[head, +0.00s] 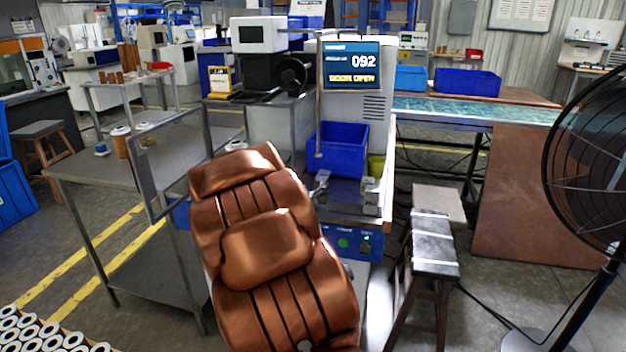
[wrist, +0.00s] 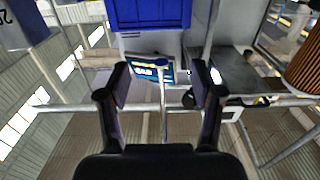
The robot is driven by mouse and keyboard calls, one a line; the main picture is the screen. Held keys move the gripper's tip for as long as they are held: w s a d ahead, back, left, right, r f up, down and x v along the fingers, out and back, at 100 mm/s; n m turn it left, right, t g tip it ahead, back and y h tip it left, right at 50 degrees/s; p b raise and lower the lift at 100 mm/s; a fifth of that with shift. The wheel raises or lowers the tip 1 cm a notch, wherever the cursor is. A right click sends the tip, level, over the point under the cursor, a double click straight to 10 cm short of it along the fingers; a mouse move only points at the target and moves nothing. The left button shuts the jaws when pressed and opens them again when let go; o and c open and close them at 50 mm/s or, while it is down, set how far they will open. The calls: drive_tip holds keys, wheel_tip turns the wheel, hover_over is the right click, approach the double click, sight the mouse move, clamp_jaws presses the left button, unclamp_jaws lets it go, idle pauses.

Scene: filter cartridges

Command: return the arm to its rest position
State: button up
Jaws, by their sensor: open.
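My gripper (wrist: 160,85) shows in the wrist view with its two dark fingers spread apart. Nothing is between the fingertips, and the machine's screen (wrist: 152,70) appears upside down in the background behind them. I cannot make out the gripper in the head view. In the wrist view, an orange pleated filter cartridge (wrist: 305,65) stands at the right edge, apart from my fingers. In the head view, a filter cartridge (head: 120,142) stands upright on the grey table (head: 85,175) at the left.
The machine's screen (head: 351,66) reads "092" and "DOOR OPEN". Its framed door (head: 148,180) stands swung out to the left. A blue bin (head: 340,150) sits in the machine. A stool (head: 434,245) and a large black fan (head: 590,150) stand at the right.

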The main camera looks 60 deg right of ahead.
drive_tip(key=shift+b+v, duration=0.4)
drive_tip(key=shift+v, duration=0.7)
